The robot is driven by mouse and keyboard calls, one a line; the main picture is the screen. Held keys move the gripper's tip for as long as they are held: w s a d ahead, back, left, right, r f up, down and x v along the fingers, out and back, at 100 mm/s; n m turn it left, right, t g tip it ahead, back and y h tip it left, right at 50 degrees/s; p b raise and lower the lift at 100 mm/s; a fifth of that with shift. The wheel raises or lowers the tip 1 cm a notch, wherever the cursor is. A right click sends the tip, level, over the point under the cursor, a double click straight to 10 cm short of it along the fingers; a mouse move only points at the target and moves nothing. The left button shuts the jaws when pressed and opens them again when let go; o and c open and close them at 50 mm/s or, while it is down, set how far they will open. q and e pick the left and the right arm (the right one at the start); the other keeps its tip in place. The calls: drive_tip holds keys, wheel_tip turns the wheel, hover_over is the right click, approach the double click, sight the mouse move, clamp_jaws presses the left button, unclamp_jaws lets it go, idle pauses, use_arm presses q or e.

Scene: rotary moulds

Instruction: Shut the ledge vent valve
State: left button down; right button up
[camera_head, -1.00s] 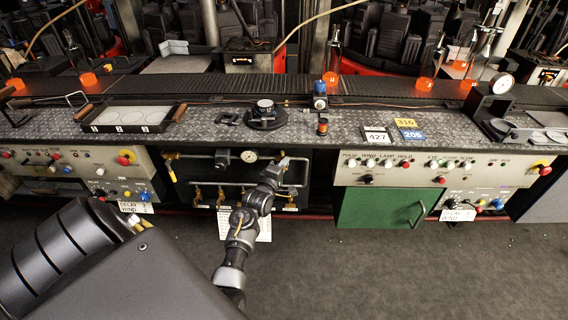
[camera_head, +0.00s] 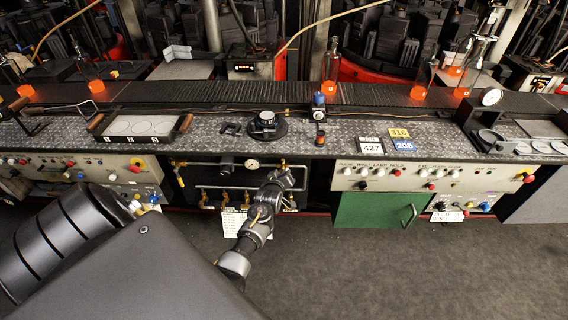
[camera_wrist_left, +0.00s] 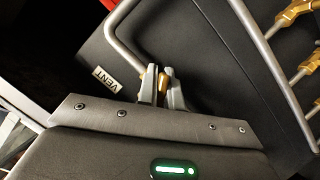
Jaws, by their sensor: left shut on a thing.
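In the left wrist view, a small brass piece (camera_wrist_left: 163,82) sits between the fingers of my left gripper (camera_wrist_left: 161,88). The fingers are shut on it, beside a bent grey pipe (camera_wrist_left: 125,50). A white VENT label (camera_wrist_left: 106,80) is on the dark panel close by, so the brass piece looks like the vent valve's handle. In the head view my left gripper (camera_head: 284,174) reaches the right end of the dark piping panel (camera_head: 230,182) under the ledge. The valve is mostly hidden there by the hand. My right gripper is in neither view.
Several brass valves (camera_head: 224,198) and a round gauge (camera_head: 253,165) share the panel, with a hanging white sheet (camera_head: 233,222) below. A green drawer (camera_head: 372,210) is to the right. The ledge above holds a black round fixture (camera_head: 265,126) and number cards (camera_head: 370,147). The floor in front is clear.

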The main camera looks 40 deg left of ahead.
use_arm(q)
drive_tip(key=shift+s+a+m+g+y+p, duration=0.1)
drive_tip(key=shift+m+g+y+p, duration=0.5)
drive_tip(key=shift+m, duration=0.65)
drive_tip(key=shift+a+m+g+y+p, duration=0.1)
drive_tip(key=shift+m+g+y+p, duration=0.5)
drive_tip(key=shift+m, duration=0.65)
drive_tip(key=c, duration=1.6)
unclamp_jaws()
drive_tip(key=shift+o, duration=0.2)
drive_tip(key=v, duration=1)
drive_tip(key=shift+s+d, duration=0.25)
drive_tip(key=shift+d, duration=0.05)
